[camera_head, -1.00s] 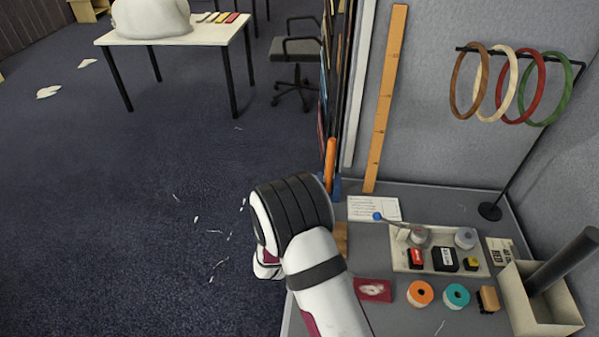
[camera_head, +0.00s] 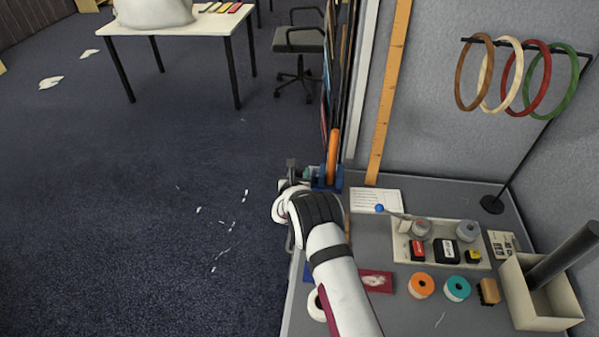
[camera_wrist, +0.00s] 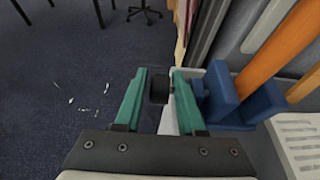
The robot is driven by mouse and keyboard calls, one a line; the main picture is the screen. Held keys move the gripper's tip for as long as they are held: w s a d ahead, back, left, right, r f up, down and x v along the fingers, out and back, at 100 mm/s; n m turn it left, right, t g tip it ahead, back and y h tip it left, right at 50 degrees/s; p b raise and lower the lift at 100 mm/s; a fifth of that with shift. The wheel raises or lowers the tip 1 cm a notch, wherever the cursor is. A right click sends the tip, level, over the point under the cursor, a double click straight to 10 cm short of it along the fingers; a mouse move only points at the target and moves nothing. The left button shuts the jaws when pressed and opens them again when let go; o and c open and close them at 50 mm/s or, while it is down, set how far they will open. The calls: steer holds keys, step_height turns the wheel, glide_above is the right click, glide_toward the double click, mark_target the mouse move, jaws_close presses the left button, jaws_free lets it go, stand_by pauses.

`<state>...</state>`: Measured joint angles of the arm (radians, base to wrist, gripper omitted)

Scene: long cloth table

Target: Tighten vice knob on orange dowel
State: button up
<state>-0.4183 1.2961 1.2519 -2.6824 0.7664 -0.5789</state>
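The blue vice (camera_head: 328,181) sits at the table's left back edge, with the orange dowel (camera_head: 333,152) standing upright in it. In the wrist view the vice (camera_wrist: 228,100) and the slanting dowel (camera_wrist: 276,48) lie right of my gripper (camera_wrist: 160,76). The black knob (camera_wrist: 158,89) shows between my two green fingers, with small gaps on both sides. The fingers are apart; I cannot tell whether either touches the knob. In the head view my gripper (camera_head: 306,171) is beside the vice's left side, small and partly hidden by my wrist.
A white card (camera_head: 374,200) lies right of the vice. A tray (camera_head: 400,247) of small containers, tape rolls (camera_head: 421,285) and a box (camera_head: 540,305) stand further right. A wooden ruler (camera_head: 390,90) leans on the partition. Open floor lies left of the table.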

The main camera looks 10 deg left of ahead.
jaws_close()
steer(key=shift+t, duration=0.9)
jaws_free()
